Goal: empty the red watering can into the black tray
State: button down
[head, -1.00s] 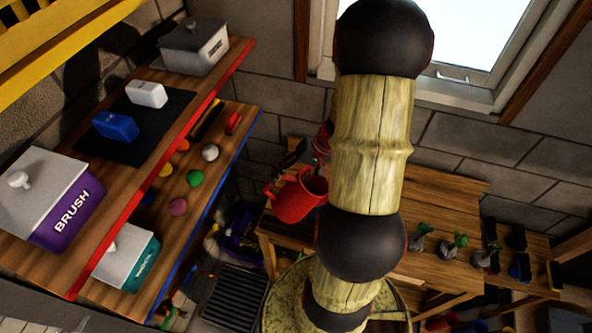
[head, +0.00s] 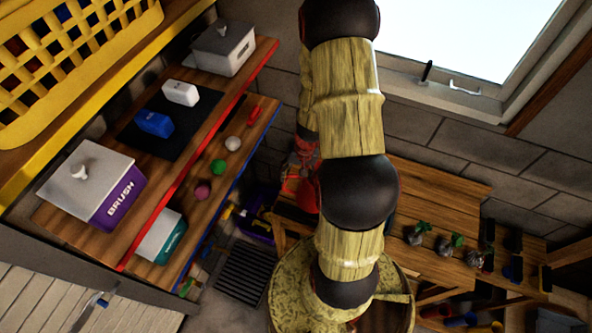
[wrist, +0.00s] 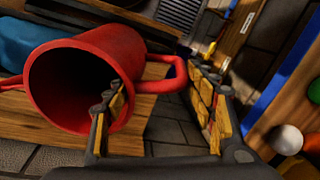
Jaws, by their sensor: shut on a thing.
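The red watering can (wrist: 115,52) fills the left of the wrist view, its dark round mouth facing the camera and a thin red part at the far left. Its looped handle reaches between the fingers of my gripper (wrist: 155,78), which is shut on it. In the head view, the can (head: 306,193) is mostly hidden behind my arm, near the wooden bench. A dark ribbed tray (head: 245,273) lies on the floor left of my arm. Its ribbed surface also shows at the top of the wrist view (wrist: 180,12). The can's inside is too dark to read.
The wooden bench (head: 435,205) holds small potted plants at the right. Shelves at left carry a purple BRUSH box (head: 115,205), a teal box (head: 160,238) and several balls. A yellow basket (head: 70,65) stands upper left. A window is behind my arm.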

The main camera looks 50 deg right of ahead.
jog(key=shift+f+g+h+p, duration=0.1)
jog(key=shift+g+h+p, duration=0.2)
jog(key=shift+p, duration=1.85)
jog(key=shift+w+a+f+p, duration=0.15)
jog(key=shift+f+p, duration=0.15)
jog(key=shift+p, duration=0.75)
